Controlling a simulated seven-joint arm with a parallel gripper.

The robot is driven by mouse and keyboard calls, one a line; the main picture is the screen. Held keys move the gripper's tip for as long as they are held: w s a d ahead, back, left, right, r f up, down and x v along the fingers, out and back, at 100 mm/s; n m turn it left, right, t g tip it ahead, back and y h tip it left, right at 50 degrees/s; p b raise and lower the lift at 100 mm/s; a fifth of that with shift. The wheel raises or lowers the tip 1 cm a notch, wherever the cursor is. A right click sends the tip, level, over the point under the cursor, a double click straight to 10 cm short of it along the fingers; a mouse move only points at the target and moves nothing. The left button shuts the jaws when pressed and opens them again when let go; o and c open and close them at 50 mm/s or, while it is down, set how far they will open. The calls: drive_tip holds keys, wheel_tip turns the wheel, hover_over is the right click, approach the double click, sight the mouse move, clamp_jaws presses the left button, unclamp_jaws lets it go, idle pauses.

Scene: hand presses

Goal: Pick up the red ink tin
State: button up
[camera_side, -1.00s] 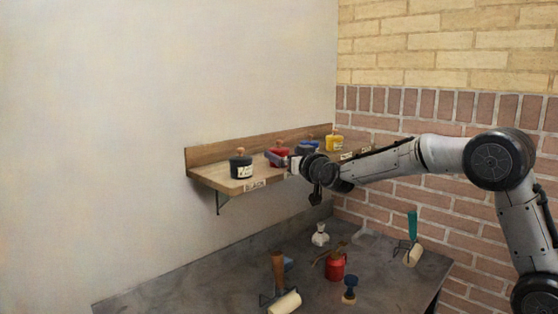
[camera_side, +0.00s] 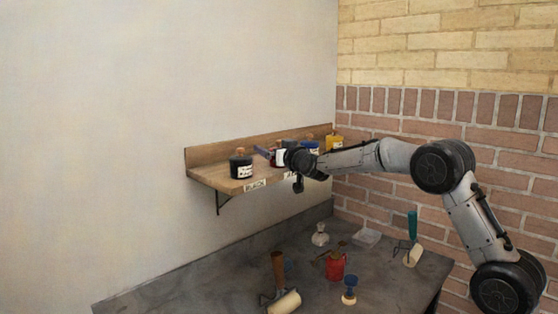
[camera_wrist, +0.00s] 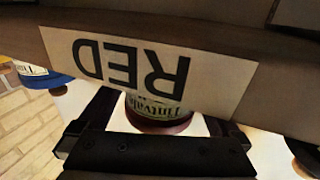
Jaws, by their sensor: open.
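My gripper (camera_wrist: 160,110) is open, with one finger on each side of the tin in that picture. I cannot tell whether the fingers touch it. In the side view my gripper (camera_side: 268,154) is at the shelf, between the black tin and the blue tin. It covers most of the red tin there.
On the wooden shelf (camera_side: 215,181), a black tin (camera_side: 241,169) stands to the left, with a blue tin (camera_side: 311,147) and a yellow tin (camera_side: 334,143) to the right.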

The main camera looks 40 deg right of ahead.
clamp_jaws()
drive_tip(key=shift+r, duration=0.1)
idle(0.3)
drive_tip(key=shift+r, duration=0.1)
